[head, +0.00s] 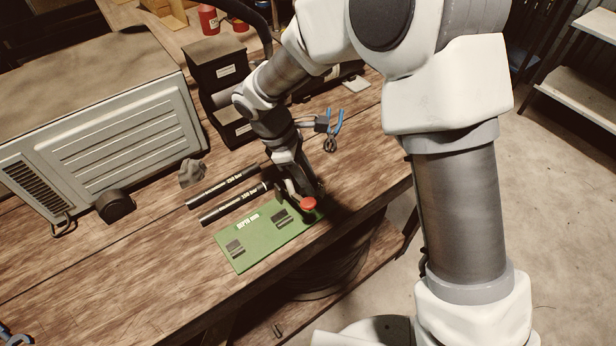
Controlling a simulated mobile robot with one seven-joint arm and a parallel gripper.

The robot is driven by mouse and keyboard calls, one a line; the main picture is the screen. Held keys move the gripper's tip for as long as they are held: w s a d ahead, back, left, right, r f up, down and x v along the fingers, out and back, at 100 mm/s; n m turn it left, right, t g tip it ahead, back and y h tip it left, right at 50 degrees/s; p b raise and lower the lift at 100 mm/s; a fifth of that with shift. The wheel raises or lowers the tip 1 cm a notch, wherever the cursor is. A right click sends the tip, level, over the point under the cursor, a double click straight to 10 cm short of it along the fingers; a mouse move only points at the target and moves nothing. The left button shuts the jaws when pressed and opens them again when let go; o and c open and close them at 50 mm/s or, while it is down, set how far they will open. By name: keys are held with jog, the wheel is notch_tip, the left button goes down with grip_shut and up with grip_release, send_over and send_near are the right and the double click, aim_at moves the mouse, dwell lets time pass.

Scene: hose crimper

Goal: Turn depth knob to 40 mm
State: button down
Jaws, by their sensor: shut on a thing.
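A green panel (250,250) marked "DEPTH mm" lies near the front edge of the workbench. Small dark labels sit on it, too small to read. A round red-topped knob (308,203), which I take as the depth knob, is at the panel's right end. My gripper (297,195) points down at that end and is shut on the knob. The fingers and the arm hide most of the grip, and the knob's setting cannot be read.
Two black hoses (235,205) with pressure labels lie behind the panel. Blue-handled pliers (332,130) lie farther back. A large metal machine (110,125) stands at left and a dark drawer unit (217,75) behind. Bare wood lies left of the panel.

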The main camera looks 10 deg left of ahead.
jog(key=c, duration=0.6)
grip_release()
jog(key=v, duration=1.7)
jog(key=shift+r, duration=0.25)
